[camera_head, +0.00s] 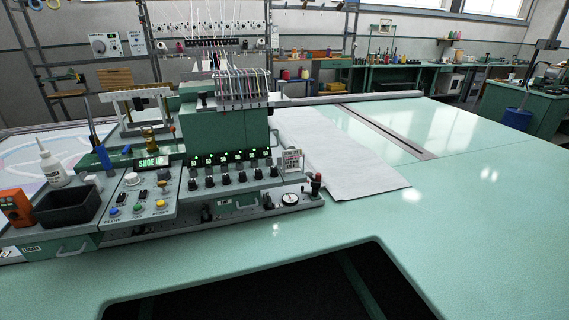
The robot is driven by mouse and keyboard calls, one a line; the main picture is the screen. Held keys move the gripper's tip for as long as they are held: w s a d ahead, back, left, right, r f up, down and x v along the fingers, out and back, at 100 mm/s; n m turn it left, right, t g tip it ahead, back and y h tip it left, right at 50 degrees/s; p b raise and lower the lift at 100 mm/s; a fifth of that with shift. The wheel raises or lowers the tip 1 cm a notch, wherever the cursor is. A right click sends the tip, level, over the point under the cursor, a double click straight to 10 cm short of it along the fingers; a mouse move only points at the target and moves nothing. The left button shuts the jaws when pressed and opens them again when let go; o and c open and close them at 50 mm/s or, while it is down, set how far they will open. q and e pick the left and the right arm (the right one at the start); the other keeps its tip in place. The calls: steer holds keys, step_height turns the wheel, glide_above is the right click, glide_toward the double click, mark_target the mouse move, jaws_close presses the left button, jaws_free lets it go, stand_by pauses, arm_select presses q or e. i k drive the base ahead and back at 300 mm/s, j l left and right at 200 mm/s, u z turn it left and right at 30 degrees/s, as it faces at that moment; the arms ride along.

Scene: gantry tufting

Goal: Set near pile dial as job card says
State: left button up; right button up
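A row of black dials (226,179) runs along the front of the green tufting machine (225,135), with small green displays (230,157) above them. I cannot tell which is the near pile dial, and their settings are too small to read. A larger pale knob (131,179) sits on the sloped console (150,192) at the left, below a green lit display (151,163) reading something like "SHOE". Neither of my grippers is in view.
A black bin (68,207), a white bottle (52,167) and an orange box (15,206) stand left of the console. The green table (470,220) is clear at right; a dark cutout (270,290) opens in front.

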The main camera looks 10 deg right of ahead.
mark_target(162, 174)
steer(key=i+l, duration=0.2)
steer(key=l, duration=0.2)
steer(key=i+l, duration=0.15)
steer(key=l, duration=0.2)
steer(key=u, duration=1.95)
